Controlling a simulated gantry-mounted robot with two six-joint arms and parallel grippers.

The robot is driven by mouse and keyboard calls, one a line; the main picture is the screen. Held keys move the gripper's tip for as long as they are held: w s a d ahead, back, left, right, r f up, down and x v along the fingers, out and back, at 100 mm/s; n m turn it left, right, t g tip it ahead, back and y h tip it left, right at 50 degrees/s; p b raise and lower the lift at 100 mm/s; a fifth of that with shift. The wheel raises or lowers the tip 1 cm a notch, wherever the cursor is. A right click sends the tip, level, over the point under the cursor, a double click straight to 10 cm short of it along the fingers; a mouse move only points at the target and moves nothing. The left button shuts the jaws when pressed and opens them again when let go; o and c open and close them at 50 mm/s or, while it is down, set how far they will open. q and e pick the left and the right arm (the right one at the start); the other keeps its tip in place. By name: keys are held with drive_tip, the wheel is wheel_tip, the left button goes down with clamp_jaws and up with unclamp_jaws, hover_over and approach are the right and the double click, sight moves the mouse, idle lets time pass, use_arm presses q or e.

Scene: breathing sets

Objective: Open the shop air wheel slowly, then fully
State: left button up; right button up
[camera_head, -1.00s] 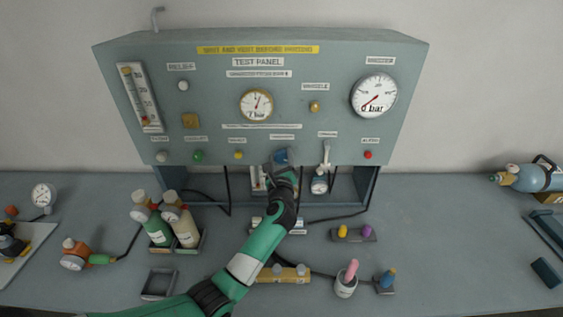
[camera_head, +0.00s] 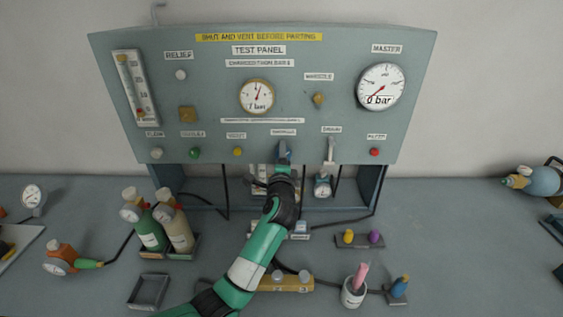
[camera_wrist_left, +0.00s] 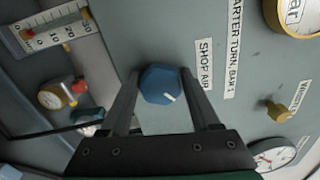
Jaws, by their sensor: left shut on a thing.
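The shop air wheel (camera_wrist_left: 161,84) is a blue faceted knob with a white mark, next to the SHOP AIR label (camera_wrist_left: 204,65) on the grey test panel (camera_head: 345,60). In the wrist view its mark points to the lower right. My left gripper (camera_wrist_left: 160,90) is shut on the wheel, one finger on each side. In the head view the gripper (camera_head: 284,152) is at the panel's lower middle edge and covers most of the wheel. The middle dial (camera_head: 257,96) seems to read 1 bar and the master dial (camera_head: 381,87) 0 bar. My right gripper is not in view.
A white lever (camera_head: 330,148) and red button (camera_head: 374,152) are right of the wheel; a yellow button (camera_head: 238,152) is left. Bottles (camera_head: 150,232) stand on the bench at left. A pink-topped cup (camera_head: 354,292) stands in front.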

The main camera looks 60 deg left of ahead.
use_arm(q)
drive_tip(key=n+b, duration=0.1)
drive_tip(key=n, duration=0.1)
drive_tip(key=n+b, duration=0.3)
drive_tip(key=n, duration=0.1)
drive_tip(key=shift+f+b, duration=0.4)
drive_tip(key=shift+r+n+b, duration=0.1)
drive_tip(key=shift+n+b, duration=1.15)
drive_tip(key=shift+n, duration=0.85)
drive_tip(key=shift+w, duration=0.1)
drive_tip(key=o, duration=1.4)
drive_tip(key=shift+c, duration=0.2)
drive_tip(key=shift+d, duration=0.1)
drive_tip(key=p+v, duration=0.1)
drive_tip(key=v, duration=1)
drive_tip(key=shift+d+p, duration=0.3)
drive_tip(key=shift+p, duration=0.1)
